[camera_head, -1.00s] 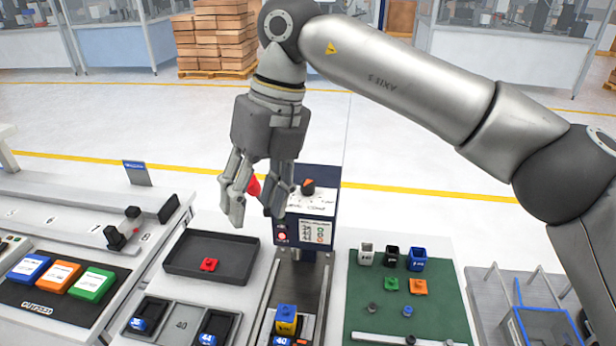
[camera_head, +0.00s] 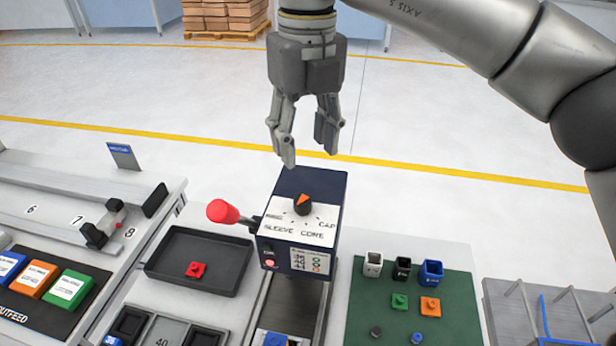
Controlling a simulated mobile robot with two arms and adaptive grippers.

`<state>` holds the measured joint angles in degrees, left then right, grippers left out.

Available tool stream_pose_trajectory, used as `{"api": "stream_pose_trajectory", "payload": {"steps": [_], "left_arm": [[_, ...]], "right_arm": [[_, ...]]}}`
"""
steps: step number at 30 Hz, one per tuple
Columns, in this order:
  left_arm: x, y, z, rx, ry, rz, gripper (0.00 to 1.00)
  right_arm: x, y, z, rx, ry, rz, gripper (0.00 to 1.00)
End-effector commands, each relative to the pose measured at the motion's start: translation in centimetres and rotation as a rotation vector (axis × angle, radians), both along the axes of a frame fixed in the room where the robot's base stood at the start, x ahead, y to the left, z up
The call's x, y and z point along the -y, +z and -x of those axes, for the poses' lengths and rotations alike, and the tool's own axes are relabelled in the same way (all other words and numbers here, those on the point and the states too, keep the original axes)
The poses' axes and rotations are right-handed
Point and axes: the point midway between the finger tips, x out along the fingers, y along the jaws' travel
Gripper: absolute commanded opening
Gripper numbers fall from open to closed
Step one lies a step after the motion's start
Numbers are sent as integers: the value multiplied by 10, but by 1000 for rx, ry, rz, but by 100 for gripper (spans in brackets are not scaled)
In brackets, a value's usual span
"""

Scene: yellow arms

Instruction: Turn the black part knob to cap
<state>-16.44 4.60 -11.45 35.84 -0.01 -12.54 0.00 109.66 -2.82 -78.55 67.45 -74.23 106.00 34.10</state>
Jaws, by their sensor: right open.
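The black part knob (camera_head: 303,208) with an orange pointer sits on the sloped top panel of the dark blue machine box (camera_head: 312,188). The panel reads SLEEVE, CORE and CAP around the knob, plus a small label at left that I cannot read. CAP is at the right. The orange marker shows at the knob's far side; its exact setting is hard to tell. My right gripper (camera_head: 308,155) is open and empty, pointing down above and behind the box, apart from the knob. My left gripper is not in view.
A red-handled lever (camera_head: 223,211) sticks out left of the box. A black tray (camera_head: 163,266) with a red part lies at left. A green mat (camera_head: 363,316) with small cups and parts lies at right. A conveyor (camera_head: 298,307) runs in front of the box.

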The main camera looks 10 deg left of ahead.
Motion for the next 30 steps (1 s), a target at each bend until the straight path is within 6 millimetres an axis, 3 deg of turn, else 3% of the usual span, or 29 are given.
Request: {"api": "stream_pose_trajectory", "payload": {"steps": [11,15,23,29,30], "left_arm": [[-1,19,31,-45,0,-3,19],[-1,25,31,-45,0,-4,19],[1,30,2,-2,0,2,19],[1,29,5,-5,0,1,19],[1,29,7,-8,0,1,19]], "right_arm": [[0,-64,2,-4,2,1,48],[-1,-85,3,-4,1,0,48],[-2,-101,3,-1,2,-1,48],[-2,-101,3,0,2,0,48],[-2,-101,3,0,1,0,44]]}}
